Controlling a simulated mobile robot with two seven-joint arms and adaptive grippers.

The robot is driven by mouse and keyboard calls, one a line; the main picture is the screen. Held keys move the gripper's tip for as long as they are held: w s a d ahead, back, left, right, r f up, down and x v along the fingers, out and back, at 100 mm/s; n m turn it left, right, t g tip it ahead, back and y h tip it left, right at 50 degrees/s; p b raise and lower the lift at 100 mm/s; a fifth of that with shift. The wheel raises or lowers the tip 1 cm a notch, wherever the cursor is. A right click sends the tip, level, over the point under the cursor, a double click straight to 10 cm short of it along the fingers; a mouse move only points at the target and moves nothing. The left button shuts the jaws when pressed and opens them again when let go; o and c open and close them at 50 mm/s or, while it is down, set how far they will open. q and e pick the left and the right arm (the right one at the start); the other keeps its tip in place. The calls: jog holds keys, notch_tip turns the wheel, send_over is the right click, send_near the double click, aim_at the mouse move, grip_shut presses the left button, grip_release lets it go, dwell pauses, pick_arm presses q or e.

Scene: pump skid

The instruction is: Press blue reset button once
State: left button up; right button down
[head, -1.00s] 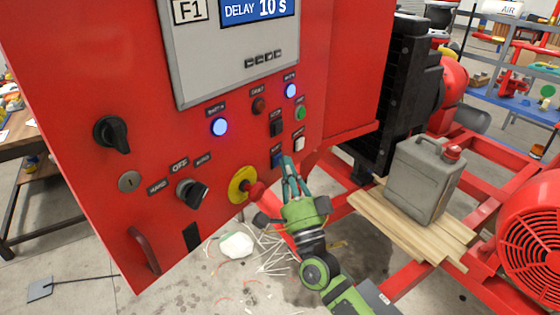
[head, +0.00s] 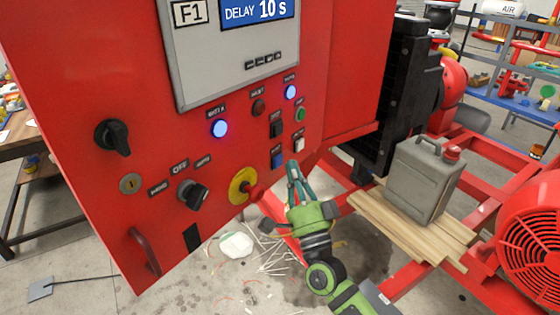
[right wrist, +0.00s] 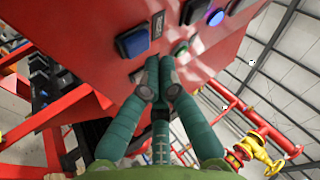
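The blue reset button (head: 277,157) is a square push button low on the right part of the red panel. It also shows in the right wrist view (right wrist: 133,41), up and left of my fingertips, with a dark label beside it. My right gripper (head: 293,166) is just right of and slightly below the button, with its fingers pointing up at the panel. In the right wrist view the fingertips (right wrist: 158,68) are together with nothing between them, and a gap shows between them and the blue button. My left gripper is not in view.
A white switch (head: 299,143), a black switch (head: 276,129) and a green button (head: 300,114) are close to the blue button. A yellow-ringed red emergency stop (head: 244,187) is at lower left. A grey jerrycan (head: 423,180) stands on planks at right.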

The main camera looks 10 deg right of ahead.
jog(key=shift+d, duration=0.1)
jog(key=shift+s+d+p, duration=0.55)
jog(key=shift+s+d, duration=1)
jog(key=shift+s, duration=0.3)
notch_tip(320, 180, down, 22)
jog(key=n+g, duration=0.5)
jog(key=g, duration=0.1)
jog(key=s+d+f+n+g+h, duration=0.1)
jog(key=s+f+n+g, duration=0.15)
jog(key=f, duration=0.65)
jog(key=s+f+n+g, duration=0.1)
jog(key=s+f+g, duration=0.25)
jog(key=f, duration=0.55)
jog(key=s+d+f+n+g+h, duration=0.15)
jog(key=s+f+n+g, duration=0.35)
jog(key=s+f, duration=1.25)
jog(key=s+d+f+n+g, duration=0.1)
jog(key=s+f+g, duration=0.2)
jog(key=s, duration=0.8)
jog(key=s+d+f+n+g, duration=0.1)
jog(key=s+f+g, duration=0.2)
jog(key=s, duration=0.8)
jog(key=shift+s+d+f+h, duration=0.15)
jog(key=shift+d+f+h, duration=0.15)
jog(key=shift+f+h, duration=0.2)
